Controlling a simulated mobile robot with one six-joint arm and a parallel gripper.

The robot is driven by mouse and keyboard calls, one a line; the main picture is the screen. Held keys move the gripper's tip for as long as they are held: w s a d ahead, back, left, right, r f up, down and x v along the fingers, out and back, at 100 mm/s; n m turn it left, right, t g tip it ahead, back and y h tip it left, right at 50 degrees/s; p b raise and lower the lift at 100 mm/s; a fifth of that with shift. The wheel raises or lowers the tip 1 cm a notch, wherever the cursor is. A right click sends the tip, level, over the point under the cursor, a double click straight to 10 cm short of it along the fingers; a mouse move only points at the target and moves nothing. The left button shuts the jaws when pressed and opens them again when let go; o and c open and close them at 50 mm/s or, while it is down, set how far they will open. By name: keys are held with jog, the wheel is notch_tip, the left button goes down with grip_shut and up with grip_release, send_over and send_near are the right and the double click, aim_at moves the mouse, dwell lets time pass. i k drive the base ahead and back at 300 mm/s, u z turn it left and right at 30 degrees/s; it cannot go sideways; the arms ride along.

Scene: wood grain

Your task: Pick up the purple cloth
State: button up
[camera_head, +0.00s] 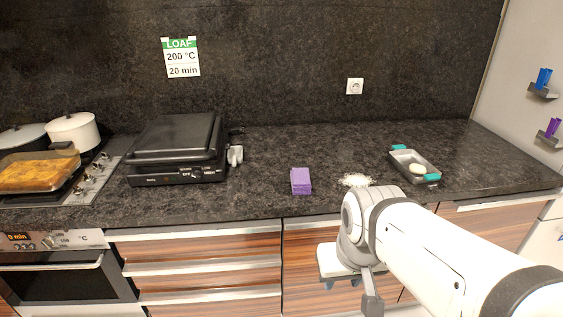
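The purple cloth (301,181) lies as a small folded, block-like stack on the dark stone countertop, near its front edge and right of the black grill. My gripper (342,284) is below and to the right of the cloth in the picture, in front of the drawer fronts and apart from the cloth. Only its pale body and small bluish tips show under my white arm. The fingers are too small and partly hidden, so their opening cannot be told.
White powder (357,181) lies on the counter right of the cloth. A grey tray (415,168) with teal handles holds a pale round item farther right. The black contact grill (178,150) stands left. A baking dish (38,172) and pots are at far left. Counter behind the cloth is clear.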

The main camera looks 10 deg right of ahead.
aim_at(300, 177)
jog(key=z, duration=0.05)
jog(key=i, duration=1)
jog(key=u, duration=0.05)
